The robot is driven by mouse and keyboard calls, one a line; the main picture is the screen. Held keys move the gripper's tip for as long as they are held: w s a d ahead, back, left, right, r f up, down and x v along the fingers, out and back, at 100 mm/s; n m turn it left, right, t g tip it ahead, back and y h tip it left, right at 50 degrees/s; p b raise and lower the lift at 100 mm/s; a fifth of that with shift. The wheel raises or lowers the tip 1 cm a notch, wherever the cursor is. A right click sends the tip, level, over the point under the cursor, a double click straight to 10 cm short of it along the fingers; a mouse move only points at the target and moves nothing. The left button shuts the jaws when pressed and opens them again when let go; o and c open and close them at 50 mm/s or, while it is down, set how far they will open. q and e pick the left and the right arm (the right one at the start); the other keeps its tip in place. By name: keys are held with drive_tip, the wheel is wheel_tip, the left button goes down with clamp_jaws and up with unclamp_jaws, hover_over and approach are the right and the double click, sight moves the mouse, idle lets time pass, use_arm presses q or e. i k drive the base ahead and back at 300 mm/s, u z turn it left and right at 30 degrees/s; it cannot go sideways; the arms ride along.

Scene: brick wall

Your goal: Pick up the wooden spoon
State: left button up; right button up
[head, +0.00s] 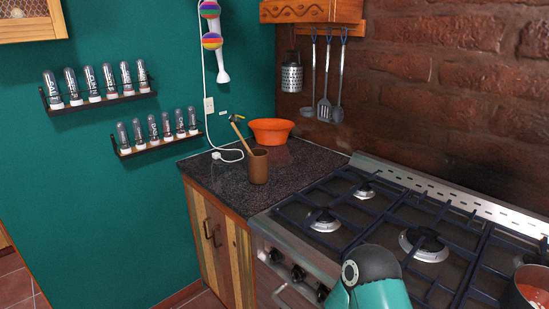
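A wooden spoon (241,135) stands tilted in a brown cup (258,168) on the dark countertop. Its upper part leans out to the left, and its lower part is hidden inside the cup. Neither of my grippers shows in the head view. Only a teal and dark grey part of my arm is visible at the bottom, over the front of the stove, well apart from the cup.
An orange bowl (271,130) sits behind the cup. A white cable (207,85) hangs down the wall to the counter. The gas stove (340,262) has raised grates, and a pot (529,287) is at its right. Utensils (325,106) hang on the brick wall.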

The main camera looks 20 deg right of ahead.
sight(234, 127)
drive_tip(key=z, duration=5.75)
drive_tip(key=k, duration=1.15)
drive_tip(key=u, duration=5.8)
